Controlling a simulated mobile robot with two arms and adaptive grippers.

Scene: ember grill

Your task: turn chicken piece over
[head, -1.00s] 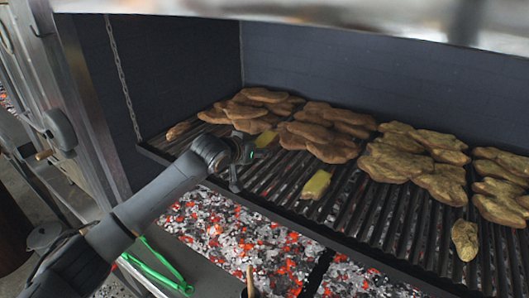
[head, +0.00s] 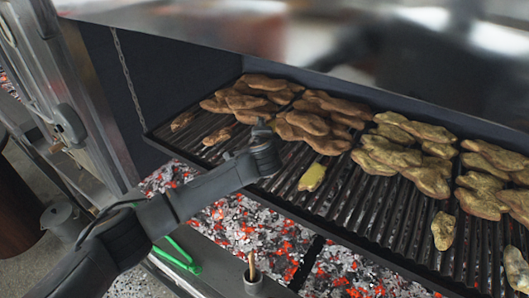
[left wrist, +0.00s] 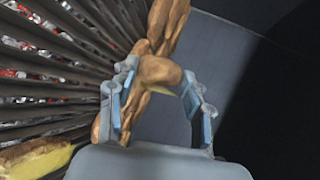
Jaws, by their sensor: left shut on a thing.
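In the head view my left gripper (head: 262,130) is over the left part of the grill grate, in front of the left pile of chicken (head: 250,88). In the left wrist view the left gripper (left wrist: 158,95) is shut on a brown chicken piece (left wrist: 158,71) with a little yellow on its edge. The held piece is hidden in the head view. A separate yellow-topped piece (head: 312,177) lies on the grate to the right of the gripper; it also shows in the left wrist view (left wrist: 35,160). My right gripper is out of view.
More chicken piles (head: 410,150) lie at the back and right of the grate (head: 340,205). Small single pieces (head: 218,135) lie at the left. Glowing coals (head: 235,225) are below. The hood edge (head: 400,60) hangs above. A green-handled tool (head: 178,258) is at the front.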

